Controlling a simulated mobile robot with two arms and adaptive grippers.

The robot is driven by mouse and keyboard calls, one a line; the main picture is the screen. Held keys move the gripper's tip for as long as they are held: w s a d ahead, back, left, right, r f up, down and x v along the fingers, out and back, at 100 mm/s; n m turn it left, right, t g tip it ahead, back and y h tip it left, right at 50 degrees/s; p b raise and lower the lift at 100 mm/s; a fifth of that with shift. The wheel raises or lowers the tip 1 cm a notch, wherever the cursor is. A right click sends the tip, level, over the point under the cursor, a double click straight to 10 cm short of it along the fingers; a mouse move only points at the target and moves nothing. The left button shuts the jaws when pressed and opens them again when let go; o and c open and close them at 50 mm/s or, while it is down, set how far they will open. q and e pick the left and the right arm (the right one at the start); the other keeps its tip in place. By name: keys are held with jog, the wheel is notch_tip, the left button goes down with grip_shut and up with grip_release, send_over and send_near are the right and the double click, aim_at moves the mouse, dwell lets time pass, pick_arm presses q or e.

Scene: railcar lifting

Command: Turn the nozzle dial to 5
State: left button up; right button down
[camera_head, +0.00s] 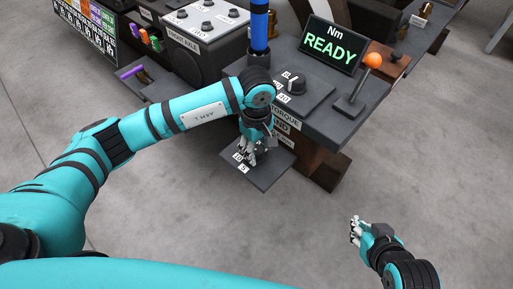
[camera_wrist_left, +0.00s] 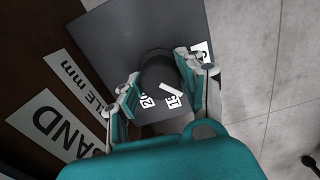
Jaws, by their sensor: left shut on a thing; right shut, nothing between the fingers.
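The nozzle dial (camera_wrist_left: 155,70) is a dark round knob on a dark grey panel (camera_head: 268,172), which also fills the left wrist view (camera_wrist_left: 112,40). My left gripper (camera_head: 248,154) is shut around the dial, with a finger on either side in the left wrist view (camera_wrist_left: 158,92). A white bar shows on or beside the knob, near white number labels. One label is partly cut off by the right finger. In the head view the gripper mostly hides the dial; labels, one seemingly 5, show below it. My right gripper (camera_head: 355,231) is shut and empty over the floor.
A bench carries a second dial (camera_head: 291,87), a lever with an orange ball (camera_head: 373,60) and a screen reading "Nm READY" (camera_head: 333,46). A blue column (camera_head: 259,25) stands behind my left arm. Open floor surrounds my right gripper.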

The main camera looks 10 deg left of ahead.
pick_arm(q)
jog(key=n, duration=0.3)
jog(key=shift+n, duration=2.6)
pick_arm(e)
jog(key=shift+w+r, duration=0.1)
jog(key=shift+w, duration=0.1)
jog(key=shift+s, duration=0.1)
pick_arm(q)
jog(key=o, duration=1.1)
jog(key=shift+o, duration=0.2)
jog(key=shift+r, duration=0.1)
